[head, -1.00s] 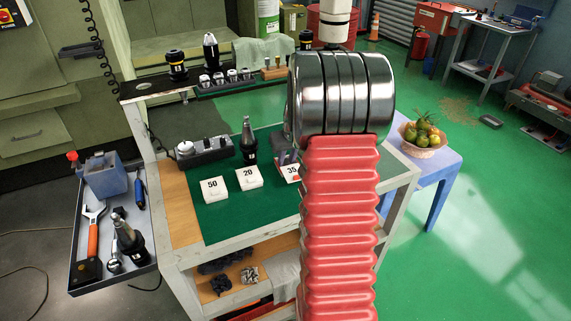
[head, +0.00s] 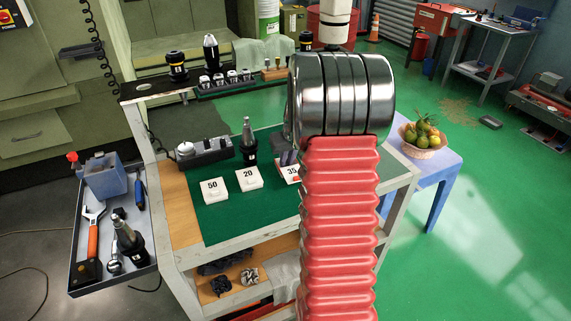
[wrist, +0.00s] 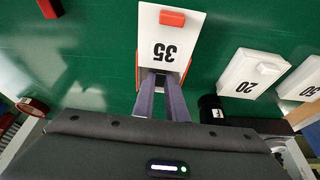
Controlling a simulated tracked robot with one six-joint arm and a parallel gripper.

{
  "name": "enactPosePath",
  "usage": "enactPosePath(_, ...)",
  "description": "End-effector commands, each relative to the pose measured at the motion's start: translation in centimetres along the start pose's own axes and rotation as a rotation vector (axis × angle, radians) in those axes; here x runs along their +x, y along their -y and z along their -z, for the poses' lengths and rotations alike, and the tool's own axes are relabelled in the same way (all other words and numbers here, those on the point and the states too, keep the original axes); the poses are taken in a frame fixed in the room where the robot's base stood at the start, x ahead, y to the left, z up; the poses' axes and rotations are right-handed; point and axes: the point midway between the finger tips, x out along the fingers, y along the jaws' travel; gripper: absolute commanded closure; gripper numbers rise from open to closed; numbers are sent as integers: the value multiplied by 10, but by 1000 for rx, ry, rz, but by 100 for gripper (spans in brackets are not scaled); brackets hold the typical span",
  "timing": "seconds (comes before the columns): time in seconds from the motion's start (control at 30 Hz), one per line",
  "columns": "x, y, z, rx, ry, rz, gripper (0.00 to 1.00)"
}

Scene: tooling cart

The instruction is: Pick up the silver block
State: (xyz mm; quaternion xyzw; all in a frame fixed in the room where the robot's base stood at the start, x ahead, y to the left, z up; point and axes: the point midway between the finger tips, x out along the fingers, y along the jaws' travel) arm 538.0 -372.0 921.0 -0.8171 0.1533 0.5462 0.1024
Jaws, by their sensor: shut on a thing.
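My gripper (wrist: 161,82) shows in the wrist view as two purple-grey fingers, close together at the front edge of the white tile marked 35 (wrist: 168,60). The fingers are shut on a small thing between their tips. I take it for the silver block, but it is almost wholly hidden, so its shape and finish cannot be made out. In the head view, the fingers (head: 288,157) show just left of my arm, behind the 35 tile (head: 290,174). I cannot tell whether the held thing touches the tile or the mat.
White tiles marked 20 (head: 249,178) and 50 (head: 214,190) lie on the green mat (head: 215,220). A tool tray (head: 85,245) is at left. My arm hides the mat's right side.

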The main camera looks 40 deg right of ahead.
Motion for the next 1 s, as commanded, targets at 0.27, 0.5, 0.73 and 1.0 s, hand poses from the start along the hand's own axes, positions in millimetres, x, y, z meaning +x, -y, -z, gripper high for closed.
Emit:
enactPosePath(0.27,-10,0,5,0,-2,0,100)
enactPosePath(0.5,-44,0,19,-1,-3,-1,100)
enactPosePath(0.73,-79,0,33,1,-3,-1,100)
enactPosePath(1.0,-93,0,38,0,0,0,100)
